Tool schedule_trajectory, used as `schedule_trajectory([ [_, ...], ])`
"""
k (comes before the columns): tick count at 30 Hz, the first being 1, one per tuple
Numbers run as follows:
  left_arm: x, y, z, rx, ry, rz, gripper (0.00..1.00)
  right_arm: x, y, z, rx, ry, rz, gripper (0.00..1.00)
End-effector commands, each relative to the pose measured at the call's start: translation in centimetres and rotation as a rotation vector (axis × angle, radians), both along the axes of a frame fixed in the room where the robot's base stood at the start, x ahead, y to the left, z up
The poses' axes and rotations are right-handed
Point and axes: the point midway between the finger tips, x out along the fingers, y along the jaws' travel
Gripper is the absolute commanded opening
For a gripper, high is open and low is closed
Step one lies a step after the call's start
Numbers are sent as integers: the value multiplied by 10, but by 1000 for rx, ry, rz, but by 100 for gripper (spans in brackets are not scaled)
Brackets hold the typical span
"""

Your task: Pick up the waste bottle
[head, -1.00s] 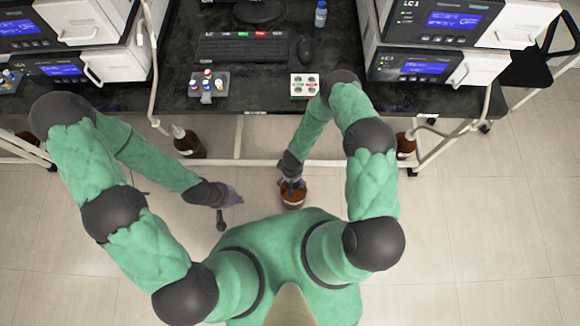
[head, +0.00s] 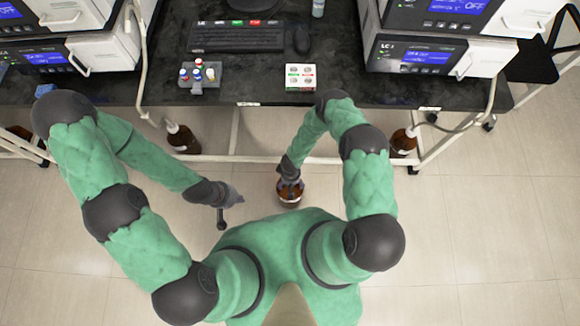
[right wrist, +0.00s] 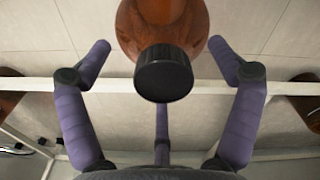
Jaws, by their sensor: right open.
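A brown bottle (head: 290,197) with a light label stands upright on the floor in front of me, directly beneath my right gripper (head: 290,184). In the right wrist view, the bottle (right wrist: 163,22) shows at the top middle with its black cap (right wrist: 163,75) pointing toward the camera. The right gripper's spread purple fingers (right wrist: 160,100) are open around the cap and neck, with visible gaps on both sides. My left gripper (head: 229,208) is open and empty, above the floor left of the bottle.
A black-topped bench (head: 340,92) spans the far side, with a vial rack (head: 199,76) and a white box (head: 300,77) near its edge. Tubed brown bottles stand below at left (head: 183,139) and right (head: 403,142). A pale rail (head: 245,158) runs between them. The floor nearby is clear.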

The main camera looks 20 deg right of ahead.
Motion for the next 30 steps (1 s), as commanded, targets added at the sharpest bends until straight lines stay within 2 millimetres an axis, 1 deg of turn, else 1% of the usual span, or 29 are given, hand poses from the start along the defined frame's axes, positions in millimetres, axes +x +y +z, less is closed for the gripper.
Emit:
schedule_trajectory([
  [1, 0, 0, -9, 0, 0, 0, 0, 2, 1, -11, 0, 0, 1, 91],
  [6, 0, 0, -19, 0, 0, 0, 0, 2, 1, -33, 1, 1, 0, 91],
  [9, 0, 0, -20, 0, 0, 0, 0, 3, 1, -36, 1, 0, 1, 91],
  [14, 0, 0, -19, 0, 0, 0, 0, 3, 1, -34, 1, 0, 1, 91],
  [15, 0, 0, -19, 0, 0, 0, 0, 3, 1, -34, 1, 0, 1, 86],
  [17, 0, 0, -19, 0, 0, 0, 0, 3, 1, -34, 1, 0, 1, 69],
  [18, 0, 0, -19, 0, 0, 0, 0, 3, 1, -34, 1, 0, 1, 57],
  [20, 0, 0, -19, 0, 0, 0, 0, 3, 1, -34, 1, 0, 1, 40],
  [21, 0, 0, -19, 0, 0, 0, 0, 3, 1, -34, 1, 1, 1, 29],
  [23, 0, 0, -19, 0, 0, 0, 0, 2, 1, -34, 1, 1, 1, 12],
  [24, 0, 0, -19, 0, 0, 0, 0, 2, 1, -35, 0, 2, 1, 1],
  [30, 0, 0, -19, 0, 0, 0, 0, 2, 1, -35, -1, 2, 0, 0],
])
